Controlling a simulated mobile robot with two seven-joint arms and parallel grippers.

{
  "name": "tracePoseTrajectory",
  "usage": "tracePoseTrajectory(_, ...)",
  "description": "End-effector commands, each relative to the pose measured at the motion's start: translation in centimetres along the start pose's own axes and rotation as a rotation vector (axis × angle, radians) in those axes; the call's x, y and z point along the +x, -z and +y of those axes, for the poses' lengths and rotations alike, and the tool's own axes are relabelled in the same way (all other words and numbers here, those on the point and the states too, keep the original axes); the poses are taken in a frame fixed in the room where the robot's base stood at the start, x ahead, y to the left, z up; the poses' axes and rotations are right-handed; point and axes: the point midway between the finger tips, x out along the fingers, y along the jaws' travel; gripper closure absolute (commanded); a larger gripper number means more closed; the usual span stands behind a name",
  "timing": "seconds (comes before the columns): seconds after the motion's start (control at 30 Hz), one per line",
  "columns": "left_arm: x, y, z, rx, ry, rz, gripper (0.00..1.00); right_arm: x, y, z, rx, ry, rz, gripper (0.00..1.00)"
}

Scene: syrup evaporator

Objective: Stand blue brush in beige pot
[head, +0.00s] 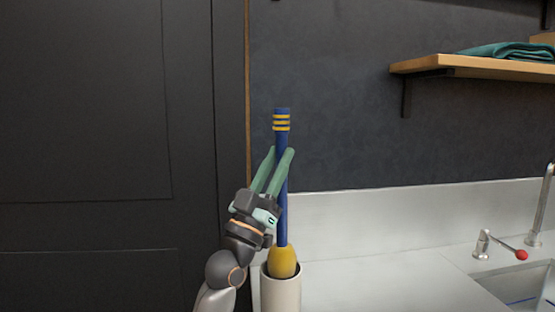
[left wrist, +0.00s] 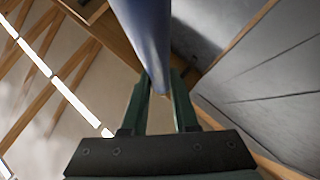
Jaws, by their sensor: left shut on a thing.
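The blue brush (head: 282,215) stands upright, with yellow bands near its top and a yellow bulb-shaped lower end. The beige pot (head: 281,295) is a pale cylinder on the counter at the bottom of the head view. The brush's yellow end is at the pot's mouth and seems to dip inside the rim; its lowest tip is hidden. My left gripper (head: 281,152) is shut on the upper part of the blue handle, below the bands. In the left wrist view the blue handle (left wrist: 148,35) rises large between the green fingers (left wrist: 160,78). My right gripper is not in view.
A pale counter (head: 390,270) runs to the right, with a sink (head: 528,285), a tap (head: 542,205) and a red-tipped lever (head: 521,255). A wooden shelf (head: 430,65) with a folded teal cloth (head: 510,51) is at upper right. A dark cabinet (head: 90,100) fills the left.

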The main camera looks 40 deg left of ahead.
Motion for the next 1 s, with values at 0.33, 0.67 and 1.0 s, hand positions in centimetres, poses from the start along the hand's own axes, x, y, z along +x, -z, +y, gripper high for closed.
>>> tracePoseTrajectory(0.33, -2.4, -2.1, 0.0, 0.002, 0.0, 0.001, 1.0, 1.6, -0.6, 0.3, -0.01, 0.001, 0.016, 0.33)
tracePoseTrajectory(0.67, -3.6, -3.3, 0.0, 0.001, -0.001, 0.001, 1.0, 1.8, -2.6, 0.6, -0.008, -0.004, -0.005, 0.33)
tracePoseTrajectory(1.0, -3.8, -3.4, 0.0, 0.001, -0.001, 0.002, 1.0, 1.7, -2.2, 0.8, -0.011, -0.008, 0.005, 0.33)
